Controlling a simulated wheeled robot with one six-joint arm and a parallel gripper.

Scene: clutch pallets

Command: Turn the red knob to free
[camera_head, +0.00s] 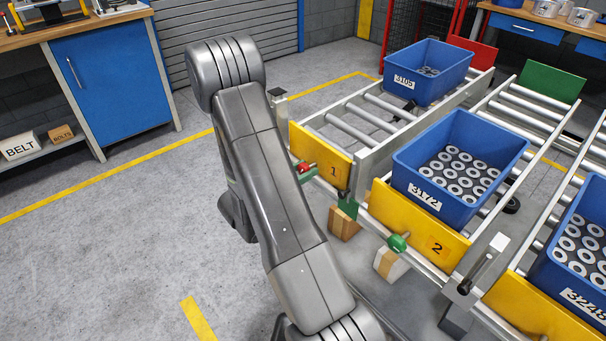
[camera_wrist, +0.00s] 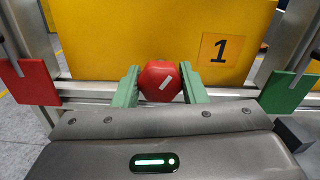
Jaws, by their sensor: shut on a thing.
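The red knob (camera_wrist: 161,81) sits on the rail in front of the yellow lane 1 panel (camera_wrist: 110,35) in the wrist view. A white line on its face leans up to the right. My gripper (camera_wrist: 160,84) has one green finger on each side of the knob and is shut on it. In the head view the red knob (camera_head: 303,167) shows small just past my arm, beside a green finger; most of my gripper is hidden by the arm. A red plate (camera_wrist: 28,82) hangs left of the knob and a green plate (camera_wrist: 286,93) hangs right.
Lane 2 has a yellow panel (camera_head: 380,198), a green knob (camera_head: 397,243) and a blue bin (camera_head: 400,165) of metal rings. A bin (camera_head: 403,98) stands far back on lane 1. Open floor (camera_head: 130,240) lies left of my arm.

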